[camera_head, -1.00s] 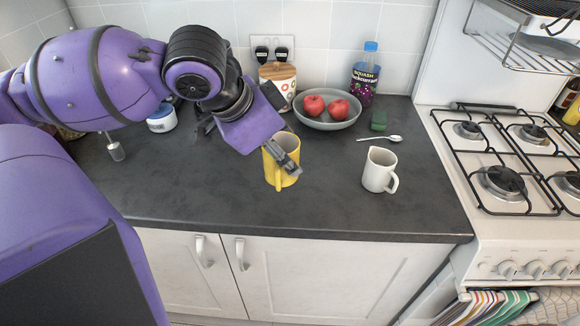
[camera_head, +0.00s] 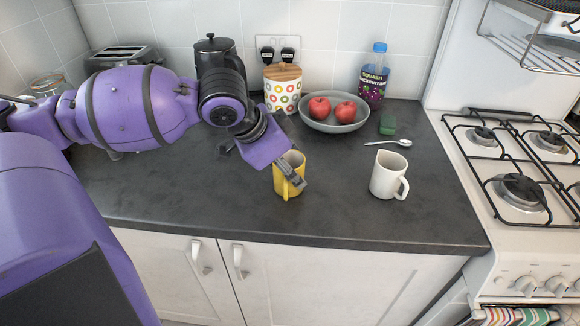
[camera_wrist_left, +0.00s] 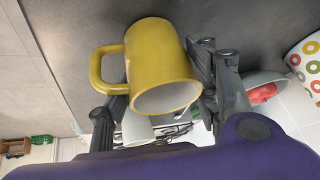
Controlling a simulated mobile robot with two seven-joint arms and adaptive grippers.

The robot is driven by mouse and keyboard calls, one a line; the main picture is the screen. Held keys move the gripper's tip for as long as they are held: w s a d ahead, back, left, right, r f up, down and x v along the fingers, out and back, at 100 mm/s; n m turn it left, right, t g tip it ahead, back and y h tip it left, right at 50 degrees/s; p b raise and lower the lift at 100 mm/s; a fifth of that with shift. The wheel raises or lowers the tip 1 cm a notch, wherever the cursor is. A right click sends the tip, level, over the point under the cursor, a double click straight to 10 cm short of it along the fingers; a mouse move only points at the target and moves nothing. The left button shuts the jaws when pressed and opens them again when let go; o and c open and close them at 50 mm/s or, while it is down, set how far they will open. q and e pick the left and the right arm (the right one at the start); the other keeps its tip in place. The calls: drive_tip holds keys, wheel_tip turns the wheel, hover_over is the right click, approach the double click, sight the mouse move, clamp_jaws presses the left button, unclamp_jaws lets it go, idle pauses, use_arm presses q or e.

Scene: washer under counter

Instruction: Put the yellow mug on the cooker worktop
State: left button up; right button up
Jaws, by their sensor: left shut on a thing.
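The yellow mug (camera_head: 281,180) is upright over the dark counter, left of the white mug. My left gripper (camera_head: 293,174) is shut on it. In the left wrist view the yellow mug (camera_wrist_left: 157,55) sits between the gripper's fingers (camera_wrist_left: 165,95), its rim towards the camera and its handle to the left. I cannot tell whether its base touches the counter. The white cooker (camera_head: 485,232) with its gas hob stands at the right, well away from the mug. My right gripper is not in view.
The dark counter (camera_head: 340,222) has free room in front of the mugs. The white mug (camera_head: 386,176) stands between the yellow mug and the cooker.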

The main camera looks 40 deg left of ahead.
use_arm(q)
drive_tip(key=o, duration=1.3)
drive_tip(key=shift+o, duration=0.4)
drive_tip(key=p+v, duration=0.5)
drive_tip(key=v, duration=0.7)
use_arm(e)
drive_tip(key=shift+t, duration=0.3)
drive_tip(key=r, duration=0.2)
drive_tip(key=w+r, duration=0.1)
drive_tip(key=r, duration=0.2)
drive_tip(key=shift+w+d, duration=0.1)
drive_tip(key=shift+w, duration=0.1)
use_arm(q)
drive_tip(key=shift+d, duration=0.1)
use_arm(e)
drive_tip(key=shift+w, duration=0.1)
